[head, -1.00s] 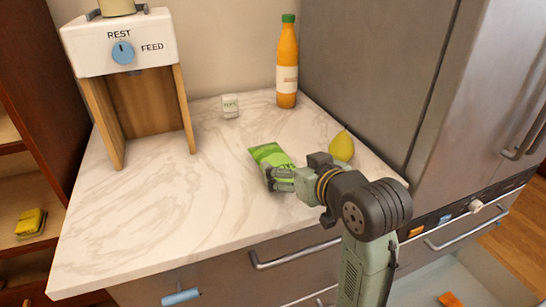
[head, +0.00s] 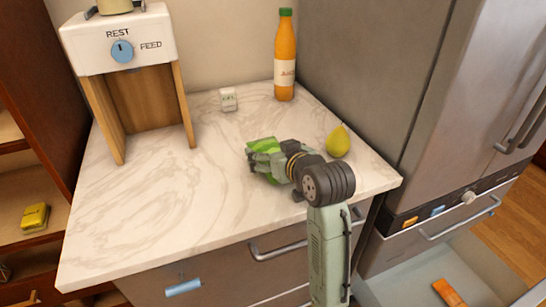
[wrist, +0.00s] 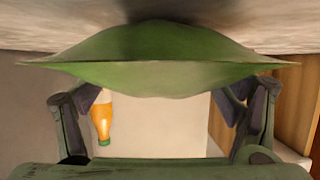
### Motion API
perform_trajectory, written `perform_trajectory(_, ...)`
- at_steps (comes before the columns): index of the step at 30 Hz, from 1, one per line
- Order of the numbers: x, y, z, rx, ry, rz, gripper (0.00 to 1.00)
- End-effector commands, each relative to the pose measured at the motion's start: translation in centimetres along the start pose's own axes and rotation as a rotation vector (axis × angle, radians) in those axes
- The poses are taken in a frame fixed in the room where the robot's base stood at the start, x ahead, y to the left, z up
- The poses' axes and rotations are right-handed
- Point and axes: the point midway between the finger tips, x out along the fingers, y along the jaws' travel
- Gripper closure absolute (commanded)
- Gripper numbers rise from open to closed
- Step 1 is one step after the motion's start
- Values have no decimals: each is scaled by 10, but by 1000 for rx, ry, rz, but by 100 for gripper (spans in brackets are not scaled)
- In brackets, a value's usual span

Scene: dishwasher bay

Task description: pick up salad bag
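The salad bag (head: 262,143) is a green packet on the marble counter. In the head view my gripper (head: 262,160) is low at its near side and covers much of it. In the wrist view, which is upside down, the bag (wrist: 160,60) spans nearly the whole width, close in front of the camera. My two gripper fingers (wrist: 162,105) stand wide apart at left and right, with their tips by the bag's edge. The fingers are open. I cannot tell whether the tips touch the bag, as it hides their ends.
A yellow-green pear (head: 338,141) stands close to the right of my wrist. An orange juice bottle (head: 285,60) and a small white box (head: 228,99) are at the back. A REST/FEED dispenser (head: 122,50) stands at left. The front left of the counter (head: 150,220) is clear.

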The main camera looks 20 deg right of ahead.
Motion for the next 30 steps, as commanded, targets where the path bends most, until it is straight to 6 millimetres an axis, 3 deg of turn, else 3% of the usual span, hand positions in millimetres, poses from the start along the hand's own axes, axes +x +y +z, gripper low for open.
perform_trajectory(26,0,0,1,1,-2,0,74)
perform_trajectory(30,0,0,0,1,-1,0,74)
